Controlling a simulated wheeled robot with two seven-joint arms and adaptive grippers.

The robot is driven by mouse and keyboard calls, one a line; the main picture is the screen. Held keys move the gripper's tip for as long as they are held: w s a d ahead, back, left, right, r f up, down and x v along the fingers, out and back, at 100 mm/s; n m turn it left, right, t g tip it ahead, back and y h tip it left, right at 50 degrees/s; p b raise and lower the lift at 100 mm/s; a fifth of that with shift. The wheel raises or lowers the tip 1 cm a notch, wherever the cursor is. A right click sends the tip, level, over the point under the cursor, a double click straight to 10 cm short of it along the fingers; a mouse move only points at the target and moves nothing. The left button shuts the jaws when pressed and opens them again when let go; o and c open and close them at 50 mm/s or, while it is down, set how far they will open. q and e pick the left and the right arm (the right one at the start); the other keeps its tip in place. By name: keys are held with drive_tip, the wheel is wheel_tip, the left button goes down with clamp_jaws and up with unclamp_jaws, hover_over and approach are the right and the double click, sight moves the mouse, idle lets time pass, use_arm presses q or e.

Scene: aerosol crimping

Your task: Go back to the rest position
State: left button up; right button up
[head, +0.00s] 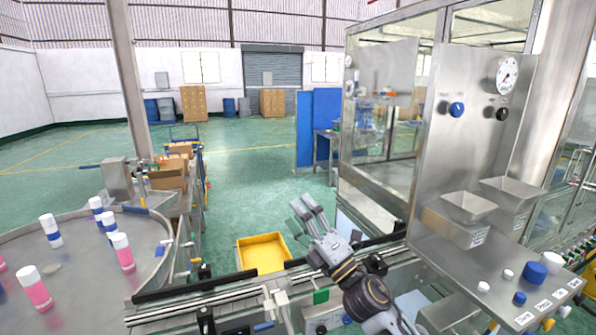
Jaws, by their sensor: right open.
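My right gripper (309,213) is in the lower middle of the head view, with its arm coming in from the bottom right. Its fingers point up and to the left, parted and with nothing between them. It is raised above the conveyor rail, to the right of the yellow tray. My left gripper is not in the head view.
A conveyor rail (190,300) crosses the front. A yellow tray (262,254) lies beyond it. A round steel table (80,270) at the left carries several pink and blue cans. The steel crimping machine (455,170) stands close at the right, with caps on its ledge.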

drive_tip(key=s+d+f+m+g+h, duration=0.2)
drive_tip(key=d+f+m+h, duration=1.45)
drive_tip(key=f+m, duration=0.45)
drive_tip(key=s+d+f+m+g, duration=0.3)
drive_tip(key=s+f+g, duration=0.3)
drive_tip(key=s+f, duration=0.45)
drive_tip(key=s+d+f+m+g, duration=0.25)
drive_tip(key=s+f+g, duration=0.4)
drive_tip(key=s, duration=0.75)
drive_tip(key=s+f, duration=0.3)
drive_tip(key=f, duration=3.1)
drive_tip(key=s+d+f+g, duration=0.1)
drive_tip(key=s+d+f, duration=0.1)
drive_tip(key=s+f, duration=0.7)
drive_tip(key=s+d+f+g, duration=0.1)
drive_tip(key=s+d+f, duration=0.1)
drive_tip(key=s+f, duration=0.8)
drive_tip(key=s, duration=0.3)
drive_tip(key=shift+f, duration=0.3)
drive_tip(key=shift+s+m, duration=0.1)
drive_tip(key=shift+m, duration=0.15)
